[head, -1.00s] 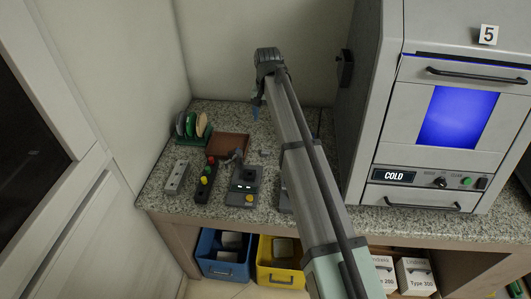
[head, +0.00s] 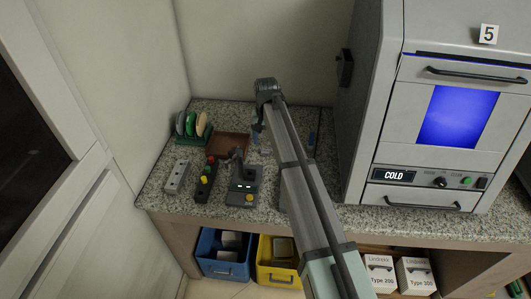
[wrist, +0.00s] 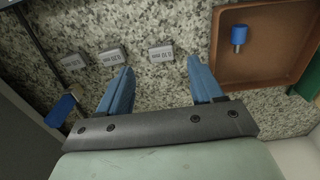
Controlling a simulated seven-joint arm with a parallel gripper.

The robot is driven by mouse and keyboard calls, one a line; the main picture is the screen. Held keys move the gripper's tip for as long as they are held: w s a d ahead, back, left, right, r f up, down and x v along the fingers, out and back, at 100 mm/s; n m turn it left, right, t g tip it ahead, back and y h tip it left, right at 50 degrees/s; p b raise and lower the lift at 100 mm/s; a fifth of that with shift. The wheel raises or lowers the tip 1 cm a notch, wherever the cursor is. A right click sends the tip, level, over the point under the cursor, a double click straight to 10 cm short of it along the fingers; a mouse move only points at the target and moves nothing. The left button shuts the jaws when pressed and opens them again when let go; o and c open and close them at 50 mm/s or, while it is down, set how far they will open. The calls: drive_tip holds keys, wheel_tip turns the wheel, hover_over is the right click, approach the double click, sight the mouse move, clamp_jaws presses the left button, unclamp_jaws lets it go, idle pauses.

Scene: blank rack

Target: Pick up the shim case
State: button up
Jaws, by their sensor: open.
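Three small grey cases with printed labels lie in a row on the speckled counter in the wrist view: one at the left (wrist: 74,61), one in the middle (wrist: 111,55) and one at the right (wrist: 161,53). The print is too small to read surely, so I cannot tell which is the shim case. My gripper (wrist: 163,75) is open and empty, its blue fingers pointing towards the counter. The right case shows between and just beyond the fingertips. In the head view my gripper (head: 257,138) is low over the counter, and my arm hides part of the area.
A brown tray (wrist: 222,50) holding a blue-capped piece (wrist: 239,36) lies beside the right finger. A blue-handled tool (wrist: 62,109) lies on the other side. A rack of discs (head: 194,126), a button strip (head: 204,182), a device (head: 244,186) and a large oven (head: 392,110) stand around.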

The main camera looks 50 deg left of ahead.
sight(265, 151)
drive_tip(key=f, duration=0.4)
drive_tip(key=shift+s+f, duration=0.2)
drive_tip(key=shift+f, duration=0.2)
drive_tip(key=shift+c, duration=0.2)
drive_tip(key=c, duration=1.1)
